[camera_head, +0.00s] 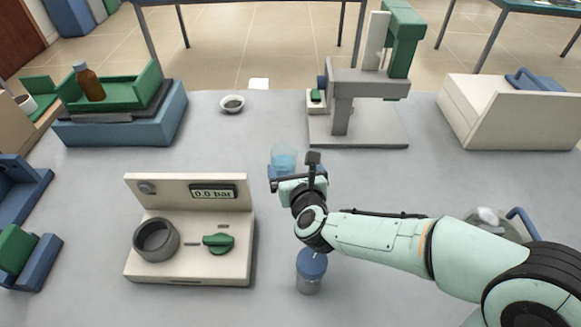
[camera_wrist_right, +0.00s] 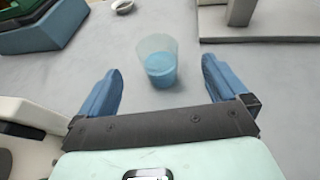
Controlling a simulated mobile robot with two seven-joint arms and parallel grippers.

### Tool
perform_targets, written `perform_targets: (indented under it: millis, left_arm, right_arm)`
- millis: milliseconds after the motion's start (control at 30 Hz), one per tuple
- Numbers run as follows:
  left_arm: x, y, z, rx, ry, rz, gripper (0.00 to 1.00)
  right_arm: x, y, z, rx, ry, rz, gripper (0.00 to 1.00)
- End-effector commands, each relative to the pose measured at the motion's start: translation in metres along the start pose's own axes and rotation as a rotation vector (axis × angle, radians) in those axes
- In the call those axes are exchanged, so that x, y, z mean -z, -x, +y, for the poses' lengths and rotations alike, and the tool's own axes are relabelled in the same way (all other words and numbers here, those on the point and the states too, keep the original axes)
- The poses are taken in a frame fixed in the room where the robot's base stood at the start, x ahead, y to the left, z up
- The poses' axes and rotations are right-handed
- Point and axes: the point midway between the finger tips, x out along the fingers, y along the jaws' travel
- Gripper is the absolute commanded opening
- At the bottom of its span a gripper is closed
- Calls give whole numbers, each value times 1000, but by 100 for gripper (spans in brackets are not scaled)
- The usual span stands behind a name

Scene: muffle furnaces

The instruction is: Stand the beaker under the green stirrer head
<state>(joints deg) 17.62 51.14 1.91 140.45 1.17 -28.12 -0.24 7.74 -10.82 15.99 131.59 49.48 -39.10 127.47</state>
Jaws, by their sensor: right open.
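The beaker (camera_head: 284,156) is clear with blue liquid in it and stands upright on the grey table, just beyond my right gripper. It also shows in the right wrist view (camera_wrist_right: 160,66), ahead of the two blue fingers, with space on both sides. My right gripper (camera_head: 297,170) is open and empty; its spread fingers show in the wrist view (camera_wrist_right: 162,85). The stirrer stand (camera_head: 342,112) is grey, with a green head part (camera_head: 403,42) at its top, and stands behind and to the right of the beaker. My left gripper is not in view.
A pale panel device (camera_head: 190,248) reading 0.0 bar stands at front left. A blue-lidded jar (camera_head: 309,270) is near my right arm. A small bowl (camera_head: 232,104) stands behind left. A pale box (camera_head: 508,112) is at far right. Bare table lies between beaker and stand.

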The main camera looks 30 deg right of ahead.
Motion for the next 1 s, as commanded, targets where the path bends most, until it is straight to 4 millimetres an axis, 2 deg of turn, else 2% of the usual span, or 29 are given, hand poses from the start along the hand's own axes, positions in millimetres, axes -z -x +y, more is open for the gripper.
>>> perform_targets:
  millis: [300, 567, 900, 1000]
  left_arm:
    - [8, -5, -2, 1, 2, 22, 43]
    - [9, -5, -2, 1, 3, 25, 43]
    - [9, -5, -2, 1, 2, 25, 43]
    - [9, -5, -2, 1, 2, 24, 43]
  right_arm:
    - [1, -60, 0, 3, 1, 2, 100]
    - [1, -80, 1, 1, 2, 1, 100]
    - [6, -125, 7, 1, 1, 1, 100]
    - [6, -129, 7, 1, 2, 0, 100]
